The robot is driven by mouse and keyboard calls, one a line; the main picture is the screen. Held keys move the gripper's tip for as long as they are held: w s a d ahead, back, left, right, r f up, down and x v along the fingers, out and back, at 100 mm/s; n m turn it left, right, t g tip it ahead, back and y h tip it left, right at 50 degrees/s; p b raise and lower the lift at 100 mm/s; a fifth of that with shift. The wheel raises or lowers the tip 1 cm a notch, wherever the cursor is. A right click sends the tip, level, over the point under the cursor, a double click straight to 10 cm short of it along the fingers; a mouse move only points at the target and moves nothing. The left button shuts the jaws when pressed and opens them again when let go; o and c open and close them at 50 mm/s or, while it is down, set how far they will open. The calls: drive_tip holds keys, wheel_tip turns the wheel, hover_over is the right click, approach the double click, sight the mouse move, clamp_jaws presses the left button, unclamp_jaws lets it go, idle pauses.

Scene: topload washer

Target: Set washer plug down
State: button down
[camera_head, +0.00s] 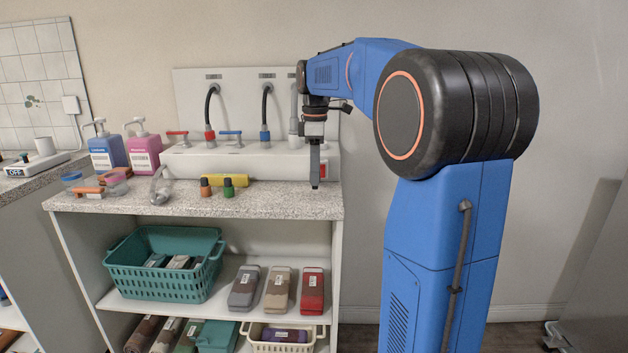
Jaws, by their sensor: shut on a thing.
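My gripper (316,183) points straight down over the right end of the speckled countertop (285,203), in front of the white box. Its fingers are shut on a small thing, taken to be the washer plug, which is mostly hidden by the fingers. Only a small dark tip shows at the fingertips, very close to the counter surface. I cannot tell whether it touches the counter.
Behind is a white box (255,163) with valves and hoses. Pump bottles (142,150) stand at left. Shelves below hold a teal basket (165,287). Front-right counter is clear.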

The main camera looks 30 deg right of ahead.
drive_tip(key=shift+f, duration=1.2)
drive_tip(key=c, duration=1.4)
unclamp_jaws()
drive_tip(key=shift+f, duration=0.15)
wheel_tip(320, 180, up, 12)
drive_tip(key=shift+r, duration=0.2)
